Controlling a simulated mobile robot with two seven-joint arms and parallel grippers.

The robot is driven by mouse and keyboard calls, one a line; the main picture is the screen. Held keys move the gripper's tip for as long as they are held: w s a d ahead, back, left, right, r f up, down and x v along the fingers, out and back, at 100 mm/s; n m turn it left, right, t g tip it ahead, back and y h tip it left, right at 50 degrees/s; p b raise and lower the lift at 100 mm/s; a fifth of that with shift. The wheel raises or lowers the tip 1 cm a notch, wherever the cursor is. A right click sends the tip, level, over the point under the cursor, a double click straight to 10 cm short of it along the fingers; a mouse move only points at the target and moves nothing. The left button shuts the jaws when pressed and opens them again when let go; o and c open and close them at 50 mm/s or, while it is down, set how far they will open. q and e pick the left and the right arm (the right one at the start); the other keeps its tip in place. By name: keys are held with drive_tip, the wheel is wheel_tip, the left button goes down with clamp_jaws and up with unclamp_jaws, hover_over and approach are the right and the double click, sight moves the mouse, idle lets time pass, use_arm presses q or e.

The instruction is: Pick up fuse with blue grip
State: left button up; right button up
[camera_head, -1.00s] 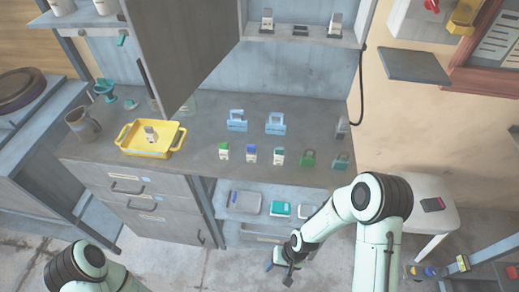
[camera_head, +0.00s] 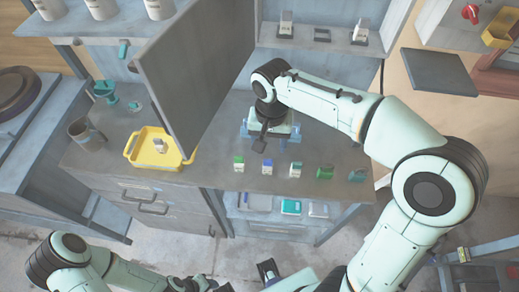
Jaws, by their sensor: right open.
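The fuse with the blue grip (camera_head: 266,167) stands upright on the grey worktop, with a white body under its blue top. It stands between a green-topped fuse (camera_head: 239,164) on the left and a teal-topped fuse (camera_head: 295,169) on the right. My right gripper (camera_head: 258,146) hangs from above, just behind the blue fuse in the picture, open and apart from it. Its fingers are small and dark here. A dark gripper part, apparently my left gripper (camera_head: 267,270), shows at the bottom edge, low in front of the cabinet; its jaws are unclear.
Two green items (camera_head: 325,173) (camera_head: 357,175) stand farther right in the row. My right arm partly covers the light-blue holders behind the row. A yellow tray (camera_head: 133,146) holding a small fuse-like piece (camera_head: 159,146) stands left. An open grey cabinet door (camera_head: 190,80) hangs over the worktop's left part.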

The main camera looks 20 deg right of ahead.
sight(268, 160)
wheel_tip(268, 160, down, 8)
drive_tip(key=shift+s+r+b, duration=0.1)
drive_tip(key=shift+s+b, duration=0.05)
drive_tip(key=shift+b, duration=0.35)
drive_tip(key=shift+w+d+f, duration=0.1)
drive_tip(key=shift+w+f, duration=0.1)
drive_tip(key=shift+f, duration=1.2)
drive_tip(key=shift+w+f, duration=0.15)
drive_tip(key=shift+f, duration=1.2)
use_arm(q)
drive_tip(key=shift+s+f, duration=0.4)
drive_tip(key=shift+f, duration=0.35)
use_arm(e)
drive_tip(key=c, duration=1)
drive_tip(key=shift+c, duration=0.2)
drive_tip(key=shift+r, duration=0.1)
use_arm(q)
drive_tip(key=r+p, duration=0.1)
drive_tip(key=w+r, duration=0.1)
drive_tip(key=r+p, duration=0.1)
drive_tip(key=shift+w+r+p, duration=0.15)
drive_tip(key=shift+w+p, duration=0.1)
drive_tip(key=shift+p, duration=0.05)
use_arm(e)
wheel_tip(268, 160, up, 20)
